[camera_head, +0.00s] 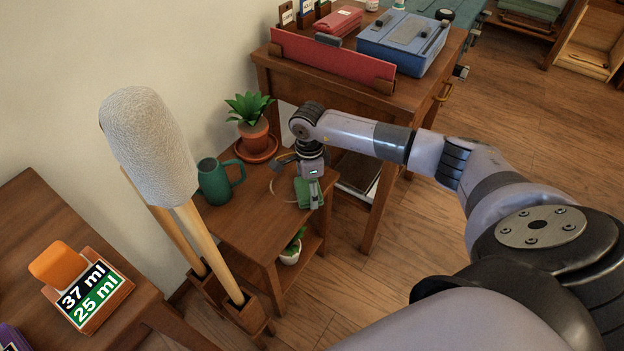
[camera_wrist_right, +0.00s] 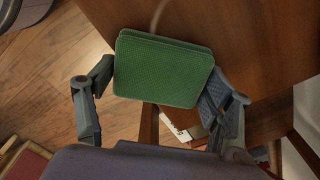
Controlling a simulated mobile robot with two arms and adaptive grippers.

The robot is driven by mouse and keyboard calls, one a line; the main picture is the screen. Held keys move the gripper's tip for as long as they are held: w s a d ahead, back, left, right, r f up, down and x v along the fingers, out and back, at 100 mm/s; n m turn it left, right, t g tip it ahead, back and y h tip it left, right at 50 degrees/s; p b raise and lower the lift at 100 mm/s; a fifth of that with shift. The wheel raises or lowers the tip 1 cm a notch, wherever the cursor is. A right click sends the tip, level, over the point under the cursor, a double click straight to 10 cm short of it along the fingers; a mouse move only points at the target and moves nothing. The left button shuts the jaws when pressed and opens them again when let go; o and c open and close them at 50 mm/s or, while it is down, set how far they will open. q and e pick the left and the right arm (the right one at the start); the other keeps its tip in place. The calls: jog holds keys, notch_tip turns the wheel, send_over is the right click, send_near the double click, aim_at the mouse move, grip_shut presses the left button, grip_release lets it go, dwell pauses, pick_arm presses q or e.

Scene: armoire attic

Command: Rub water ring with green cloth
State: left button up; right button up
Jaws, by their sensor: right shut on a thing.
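The green cloth (camera_head: 308,195), a folded pad, is held in my right gripper (camera_head: 312,182) at the right edge of the small wooden side table (camera_head: 238,225). In the right wrist view the cloth (camera_wrist_right: 163,70) sits between the two fingers of the gripper (camera_wrist_right: 160,84). The water ring (camera_head: 275,190) is a thin pale curve on the tabletop, just left of the cloth. Part of it is hidden by the gripper and cloth. A bit of the ring (camera_wrist_right: 158,14) shows above the cloth in the wrist view. I cannot tell whether the cloth touches the tabletop. My left gripper is not in view.
A teal mug (camera_head: 214,182) and a potted plant (camera_head: 254,132) stand on the side table, left of and behind the ring. A small plant (camera_head: 291,250) sits on its lower shelf. A desk (camera_head: 268,65) stands behind; a white padded roller (camera_head: 148,145) rises in front.

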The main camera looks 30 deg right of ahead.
aim_at(298, 186)
jog(key=shift+s+a+f, duration=0.15)
jog(key=shift+s+a, duration=0.2)
jog(key=shift+a, duration=0.3)
jog(key=shift+w+a+f+b, duration=0.1)
jog(key=shift+w+a+b, duration=0.15)
jog(key=shift+w+b, duration=0.25)
jog(key=shift+w+a+b, duration=0.3)
jog(key=shift+w+b, duration=0.1)
jog(key=shift+w, duration=0.45)
jog(key=shift+w+a+r, duration=0.15)
jog(key=shift+w+r, duration=0.1)
jog(key=shift+w, duration=0.3)
